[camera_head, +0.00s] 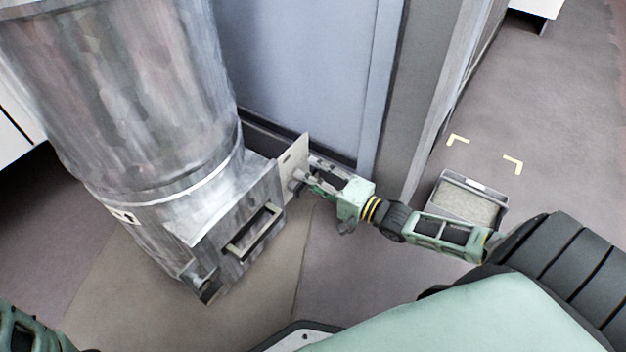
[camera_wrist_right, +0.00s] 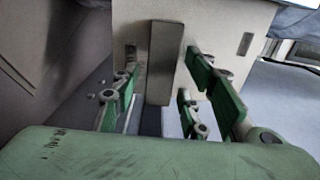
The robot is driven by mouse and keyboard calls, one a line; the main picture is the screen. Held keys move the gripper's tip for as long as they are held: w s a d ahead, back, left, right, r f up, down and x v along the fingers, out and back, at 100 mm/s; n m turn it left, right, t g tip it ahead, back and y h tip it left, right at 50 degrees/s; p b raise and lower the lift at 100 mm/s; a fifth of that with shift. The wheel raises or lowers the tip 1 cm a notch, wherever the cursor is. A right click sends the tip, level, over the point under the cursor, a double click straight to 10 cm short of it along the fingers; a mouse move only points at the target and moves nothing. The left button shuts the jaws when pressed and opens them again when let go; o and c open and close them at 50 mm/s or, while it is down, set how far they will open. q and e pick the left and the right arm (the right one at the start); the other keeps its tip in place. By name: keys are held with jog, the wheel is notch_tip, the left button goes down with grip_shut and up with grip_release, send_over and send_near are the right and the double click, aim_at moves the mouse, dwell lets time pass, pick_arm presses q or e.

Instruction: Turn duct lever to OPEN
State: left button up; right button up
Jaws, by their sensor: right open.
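The metal duct (camera_head: 135,85) is a wide upright cylinder at the left of the head view, with a box-like base. A thin pale plate (camera_head: 293,158) stands at the right side of this base. In the right wrist view the plate (camera_wrist_right: 222,20) has narrow slots, and a grey upright bar, apparently the duct lever (camera_wrist_right: 165,62), stands in front of it. My right gripper (camera_head: 304,178) is open at the plate, its green fingers on either side of the bar. I see no clear contact. No OPEN marking is readable.
The base has a framed rectangular handle (camera_head: 254,231) on its front and a dark fitting (camera_head: 207,287) low at the corner. A blue-grey panel (camera_head: 297,75) stands behind. A shallow grey tray (camera_head: 468,199) lies on the floor at right, near yellow corner marks.

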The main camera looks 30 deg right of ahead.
jog(key=shift+w, duration=0.1)
jog(key=c, duration=0.5)
jog(key=shift+a, duration=0.1)
grip_shut()
